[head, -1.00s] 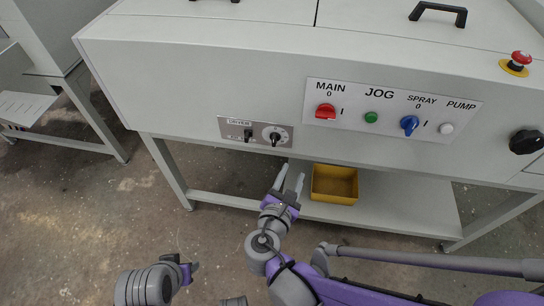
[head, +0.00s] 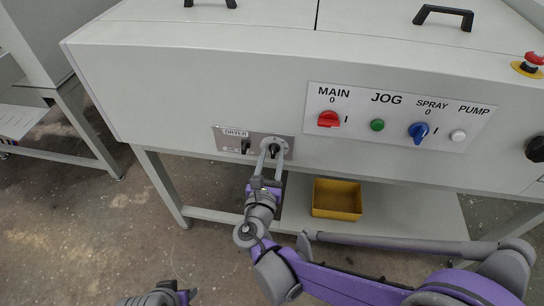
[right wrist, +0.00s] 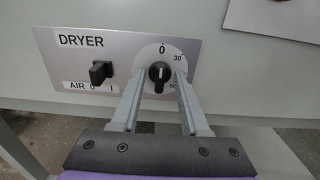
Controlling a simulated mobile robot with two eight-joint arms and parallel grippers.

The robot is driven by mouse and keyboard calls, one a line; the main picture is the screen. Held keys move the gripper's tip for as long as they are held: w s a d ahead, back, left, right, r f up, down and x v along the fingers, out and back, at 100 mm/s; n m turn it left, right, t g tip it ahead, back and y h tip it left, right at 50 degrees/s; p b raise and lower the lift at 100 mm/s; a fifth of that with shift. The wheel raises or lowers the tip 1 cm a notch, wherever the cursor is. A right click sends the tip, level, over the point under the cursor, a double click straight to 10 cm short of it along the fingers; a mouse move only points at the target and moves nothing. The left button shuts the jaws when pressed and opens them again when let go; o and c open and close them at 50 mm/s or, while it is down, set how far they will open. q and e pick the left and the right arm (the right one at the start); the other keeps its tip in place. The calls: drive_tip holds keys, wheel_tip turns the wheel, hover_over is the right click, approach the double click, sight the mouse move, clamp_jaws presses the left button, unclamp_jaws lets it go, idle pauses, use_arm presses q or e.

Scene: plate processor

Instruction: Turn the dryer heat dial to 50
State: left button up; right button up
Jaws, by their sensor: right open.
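The dryer heat dial is a black knob (right wrist: 160,76) on a white round scale (right wrist: 151,57) on the grey dryer panel (right wrist: 70,58). Its white pointer line stands near upright, toward the 0; the 30 mark shows at upper right, and lower marks are partly hidden by a finger. My right gripper (right wrist: 158,88) is open, with its fingers on either side of the knob; contact cannot be told. In the head view, the right gripper (head: 272,150) reaches up to the dial, covering part of it. My left gripper (head: 186,296) is at the bottom edge, mostly cut off.
The black dryer air switch (right wrist: 101,72) is just left of the dial. On the panel to the right are the red main switch (head: 328,119), green jog button (head: 377,125), blue spray switch (head: 418,132) and white pump button (head: 458,136). A yellow bin (head: 336,198) sits on the shelf below.

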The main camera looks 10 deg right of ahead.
drive_tip(key=shift+w+d, duration=0.1)
drive_tip(key=shift+w, duration=0.2)
clamp_jaws()
